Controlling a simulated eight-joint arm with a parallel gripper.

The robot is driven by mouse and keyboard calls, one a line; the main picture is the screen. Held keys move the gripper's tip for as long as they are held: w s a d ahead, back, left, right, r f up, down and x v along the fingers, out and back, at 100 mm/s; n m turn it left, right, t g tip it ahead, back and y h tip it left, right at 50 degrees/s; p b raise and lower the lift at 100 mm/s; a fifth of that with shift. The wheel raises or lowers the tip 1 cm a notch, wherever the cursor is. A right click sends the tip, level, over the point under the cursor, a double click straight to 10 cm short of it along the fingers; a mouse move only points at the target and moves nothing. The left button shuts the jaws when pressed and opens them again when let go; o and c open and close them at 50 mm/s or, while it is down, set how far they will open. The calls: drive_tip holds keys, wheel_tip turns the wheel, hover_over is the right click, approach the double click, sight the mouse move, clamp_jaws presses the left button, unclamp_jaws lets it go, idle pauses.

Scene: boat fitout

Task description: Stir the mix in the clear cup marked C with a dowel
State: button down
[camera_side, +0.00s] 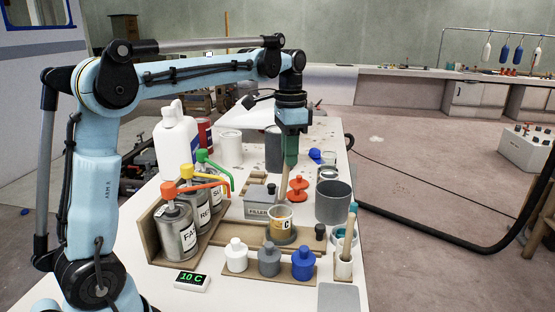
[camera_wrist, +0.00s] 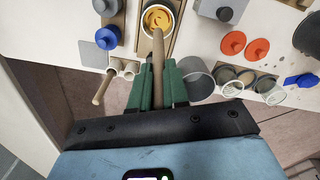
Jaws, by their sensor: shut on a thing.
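The clear cup marked C (camera_side: 280,229) stands upright on a brown board, with a yellow-orange mix in it. In the wrist view the cup (camera_wrist: 145,19) shows from above, and the mix (camera_wrist: 158,17) has darker and lighter streaks. My gripper (camera_side: 291,158) has green fingers, also in the wrist view (camera_wrist: 158,88), and is shut on a wooden dowel (camera_wrist: 157,58). In the side view the dowel (camera_side: 284,184) points down, slightly tilted, from the fingers toward the cup. Its lower end is at or just above the cup's rim; I cannot tell whether it touches the mix.
White, grey and blue bottles (camera_side: 269,258) stand in front. Pump cans (camera_side: 178,232) stand left. A grey FILLER box (camera_side: 258,203) and red lids (camera_side: 298,188) are behind.

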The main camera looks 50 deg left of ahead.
sight(286, 189)
drive_tip(key=shift+f, duration=1.3)
drive_tip(key=shift+s+a+f, duration=0.1)
drive_tip(key=shift+s+f, duration=0.1)
drive_tip(key=shift+f, duration=1.6)
drive_tip(key=shift+s+f, duration=0.2)
drive_tip(key=shift+f, duration=1.6)
drive_tip(key=shift+w+a, duration=0.1)
